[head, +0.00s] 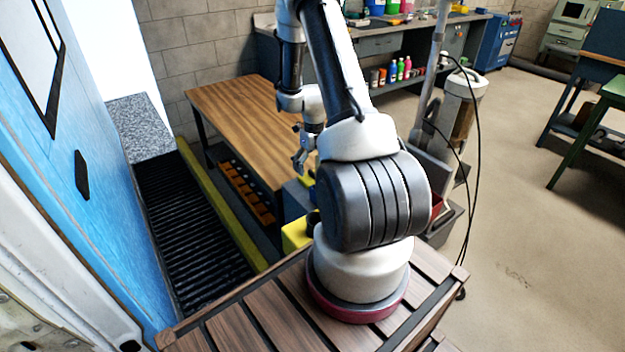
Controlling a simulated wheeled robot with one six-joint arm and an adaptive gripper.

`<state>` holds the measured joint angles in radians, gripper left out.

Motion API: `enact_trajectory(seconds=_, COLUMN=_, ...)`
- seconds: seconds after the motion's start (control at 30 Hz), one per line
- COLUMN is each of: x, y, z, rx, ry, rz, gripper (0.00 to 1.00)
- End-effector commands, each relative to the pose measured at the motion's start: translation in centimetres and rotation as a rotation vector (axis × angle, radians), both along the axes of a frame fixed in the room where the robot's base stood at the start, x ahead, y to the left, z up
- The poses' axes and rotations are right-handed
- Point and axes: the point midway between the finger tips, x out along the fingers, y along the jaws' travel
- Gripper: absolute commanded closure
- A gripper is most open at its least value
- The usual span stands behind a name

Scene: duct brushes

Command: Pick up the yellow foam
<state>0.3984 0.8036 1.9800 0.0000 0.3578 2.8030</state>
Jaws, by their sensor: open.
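A yellow block (295,235), which may be the yellow foam, shows just left of my arm's base in the head view. Its right part is hidden behind my arm. A small yellow patch (308,181) also shows under my gripper, by a grey-blue box; I cannot tell what it is. My gripper (300,168) hangs pointing down beside the front right end of the wooden table, above that box. It is open, and I see nothing between its fingers.
The wooden table (235,105) has a bare top. A yellow strip (222,205) edges a black ribbed mat (180,215) on the left, beside a blue door (75,170). A grey bin (447,222) and a cylinder with cables stand right. Open floor (530,190) lies beyond.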

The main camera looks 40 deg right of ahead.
Motion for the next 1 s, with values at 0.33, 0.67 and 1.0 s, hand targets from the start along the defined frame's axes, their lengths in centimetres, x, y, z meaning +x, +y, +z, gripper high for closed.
enact_trajectory(seconds=0.33, x=0.1, y=0.1, z=-3.9, rx=0.000, ry=0.000, rz=0.002, gripper=0.00)
enact_trajectory(seconds=0.67, x=0.1, y=0.1, z=-3.9, rx=0.000, ry=0.000, rz=0.002, gripper=0.29)
enact_trajectory(seconds=1.0, x=0.1, y=0.1, z=-4.0, rx=0.001, ry=0.001, rz=0.002, gripper=0.56)
